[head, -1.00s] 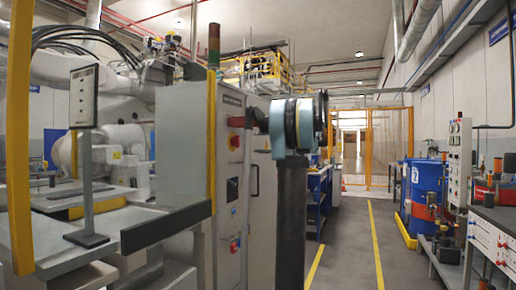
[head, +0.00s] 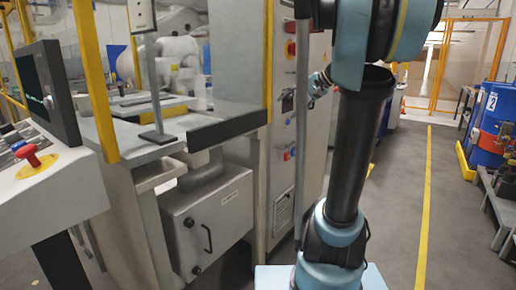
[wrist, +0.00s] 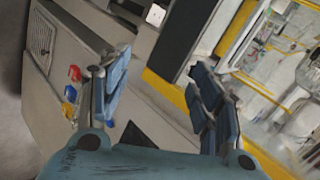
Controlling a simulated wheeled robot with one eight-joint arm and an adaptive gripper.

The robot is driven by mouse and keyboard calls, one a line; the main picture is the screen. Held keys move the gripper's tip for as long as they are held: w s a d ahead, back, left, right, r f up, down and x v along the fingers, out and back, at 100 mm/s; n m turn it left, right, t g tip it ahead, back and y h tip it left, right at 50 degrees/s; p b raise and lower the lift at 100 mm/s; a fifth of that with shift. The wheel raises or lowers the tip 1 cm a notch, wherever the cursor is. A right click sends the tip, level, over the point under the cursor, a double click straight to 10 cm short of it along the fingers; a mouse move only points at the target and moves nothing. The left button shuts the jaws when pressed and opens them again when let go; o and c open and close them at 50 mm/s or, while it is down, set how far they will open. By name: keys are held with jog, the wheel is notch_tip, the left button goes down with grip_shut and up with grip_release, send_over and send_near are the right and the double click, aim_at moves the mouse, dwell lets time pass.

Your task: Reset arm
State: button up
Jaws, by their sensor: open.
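My arm (head: 345,160) stands in the right half of the head view, with a dark upright link, pale blue joints and a large joint at the top edge. In the wrist view my gripper (wrist: 160,98) is open. Its two blue-grey padded fingers are spread well apart, and nothing is between them. Beyond the fingers the wrist view shows a grey cabinet side and a yellow-edged opening, both tilted. In the head view a small blue and dark part beside the arm may be the gripper, but I cannot tell its state there.
A grey machine cabinet (head: 296,150) stands close left of my arm. A control console (head: 50,165) with a red knob is at the far left. Blue drums (head: 490,125) stand at the right. The grey floor aisle with a yellow line (head: 427,200) is clear.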

jog(key=s+d+f+n+g+h, duration=0.1)
jog(key=s+d+f+h, duration=0.1)
jog(key=s+f, duration=0.7)
jog(key=s+d+f+n+h, duration=0.1)
jog(key=s+f+h, duration=0.3)
jog(key=s+f, duration=0.5)
jog(key=s+d+f+n+g+h, duration=0.1)
jog(key=s+d+f+n+h, duration=0.1)
jog(key=s+f, duration=0.7)
notch_tip(320, 180, down, 3)
jog(key=shift+s+d+r+g+h, duration=0.15)
jog(key=shift+s+d+g+h, duration=0.2)
jog(key=shift+d+h, duration=0.2)
